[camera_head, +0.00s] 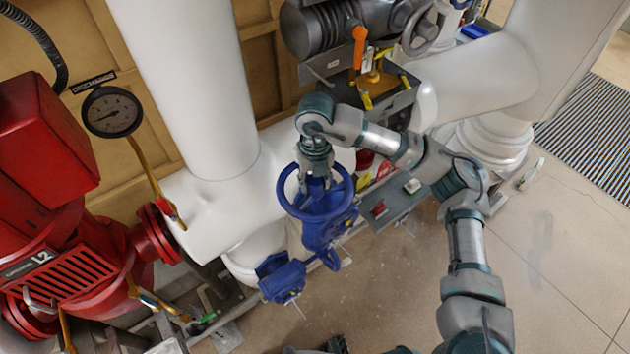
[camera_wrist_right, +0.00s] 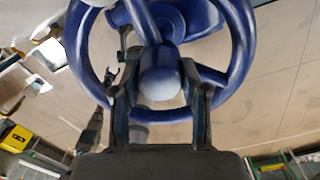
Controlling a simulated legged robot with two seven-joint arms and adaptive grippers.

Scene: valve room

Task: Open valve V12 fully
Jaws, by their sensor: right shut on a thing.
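A blue handwheel (camera_head: 352,188) sits on a blue valve body (camera_head: 318,232) beside the white pipe. I cannot read a V12 label on it. My right gripper (camera_head: 317,183) reaches down onto the middle of the wheel. In the right wrist view, the handwheel (camera_wrist_right: 244,50) fills the top, and my right gripper (camera_wrist_right: 160,88) has one finger on each side of its rounded hub. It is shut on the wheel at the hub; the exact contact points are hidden. Dark parts at the bottom edge of the head view may be my left arm; its jaws are unclear.
A red pump (camera_head: 60,215) and a gauge (camera_head: 112,111) stand at left. A thick white pipe (camera_head: 190,80) rises behind the valve. A grey actuator with an orange lever (camera_head: 359,47) is above. A blue box-shaped part (camera_head: 281,278) is below the wheel.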

